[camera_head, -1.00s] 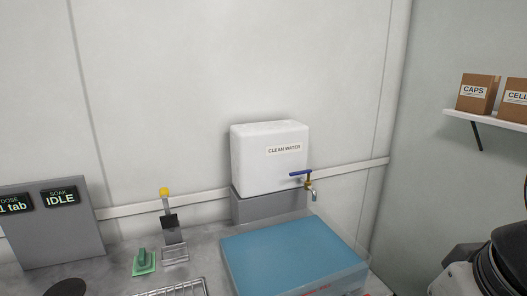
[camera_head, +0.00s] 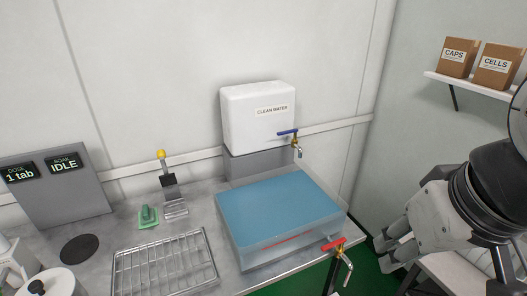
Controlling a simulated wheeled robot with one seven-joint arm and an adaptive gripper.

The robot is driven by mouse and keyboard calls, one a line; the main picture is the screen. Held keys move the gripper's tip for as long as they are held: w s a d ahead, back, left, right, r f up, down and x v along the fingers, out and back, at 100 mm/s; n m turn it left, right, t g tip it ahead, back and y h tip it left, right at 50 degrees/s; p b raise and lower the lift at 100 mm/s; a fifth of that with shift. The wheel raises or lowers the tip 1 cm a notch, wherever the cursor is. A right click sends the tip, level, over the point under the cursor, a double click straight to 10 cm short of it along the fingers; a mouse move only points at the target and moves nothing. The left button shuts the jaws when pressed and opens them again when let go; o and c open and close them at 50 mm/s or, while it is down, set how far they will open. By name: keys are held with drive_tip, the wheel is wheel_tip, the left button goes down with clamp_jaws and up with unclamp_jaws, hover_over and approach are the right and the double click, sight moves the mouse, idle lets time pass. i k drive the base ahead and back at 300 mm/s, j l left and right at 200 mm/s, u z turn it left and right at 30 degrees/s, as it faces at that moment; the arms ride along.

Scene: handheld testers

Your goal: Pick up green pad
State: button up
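A green pad (camera_head: 147,217) lies on the grey counter, left of the small metal stand with a yellow knob (camera_head: 162,154). It has a raised green handle-like block on a flat base. My gripper (camera_head: 398,250) is at the right of the view, far from the pad, past the right end of the counter. Its fingers are partly in view, but their opening is unclear.
A wire rack (camera_head: 165,264) lies in front of the pad. A blue-topped clear basin (camera_head: 278,206) with a red-handled tap (camera_head: 334,244) fills the counter's right. A white clean water tank (camera_head: 258,118) stands behind it. A grey display panel (camera_head: 55,190) stands left.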

sight(147, 215)
drive_tip(key=j+u, duration=0.2)
drive_tip(key=j, duration=0.65)
drive_tip(key=i+j+u, duration=0.2)
drive_tip(key=j, duration=0.65)
drive_tip(key=i+j+u, duration=0.25)
drive_tip(key=i+j, duration=0.3)
drive_tip(key=j, duration=0.15)
